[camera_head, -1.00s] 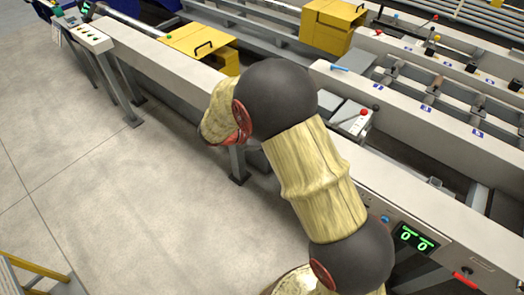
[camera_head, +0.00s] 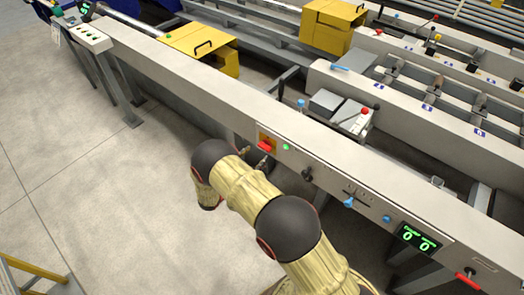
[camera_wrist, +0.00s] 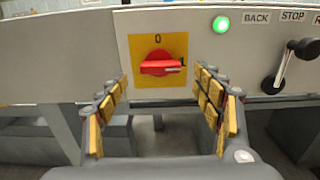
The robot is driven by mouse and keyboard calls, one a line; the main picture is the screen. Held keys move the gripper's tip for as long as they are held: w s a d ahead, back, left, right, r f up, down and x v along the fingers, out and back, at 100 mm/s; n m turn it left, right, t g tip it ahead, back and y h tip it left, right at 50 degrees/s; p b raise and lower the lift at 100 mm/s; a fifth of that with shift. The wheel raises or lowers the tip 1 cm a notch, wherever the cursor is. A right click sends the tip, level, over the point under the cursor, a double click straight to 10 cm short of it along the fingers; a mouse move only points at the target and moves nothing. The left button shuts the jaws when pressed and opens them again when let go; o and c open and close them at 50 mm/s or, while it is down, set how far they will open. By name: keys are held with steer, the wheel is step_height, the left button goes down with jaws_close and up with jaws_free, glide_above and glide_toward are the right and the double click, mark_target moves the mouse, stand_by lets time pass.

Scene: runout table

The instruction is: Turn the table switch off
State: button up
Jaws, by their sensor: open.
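The table switch is a red rotary knob (camera_wrist: 158,64) on a yellow square plate (camera_wrist: 142,44), set in the front face of the grey table beam. Its handle lies level and points right, to a mark at the plate's right edge; a 0 stands at the top. In the head view the red switch (camera_head: 265,147) shows just beyond my arm's end. My gripper (camera_wrist: 161,82) is open and empty, facing the switch, with one finger on each side of the knob in the wrist view. Whether a finger touches it I cannot tell.
A green lamp (camera_wrist: 221,24) glows right of the switch. A black lever (camera_wrist: 290,66) stands under labels BACK and STOP farther right. A blue knob (camera_head: 349,202) and a green display (camera_head: 417,238) sit farther along the beam. The floor (camera_head: 90,190) in front is clear.

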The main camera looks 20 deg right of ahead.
mark_target(263, 149)
steer(key=shift+b+x, duration=0.6)
steer(key=shift+x, duration=1.9)
steer(key=c, duration=0.3)
steer(key=c, duration=0.8)
steer(key=shift+c, duration=0.3)
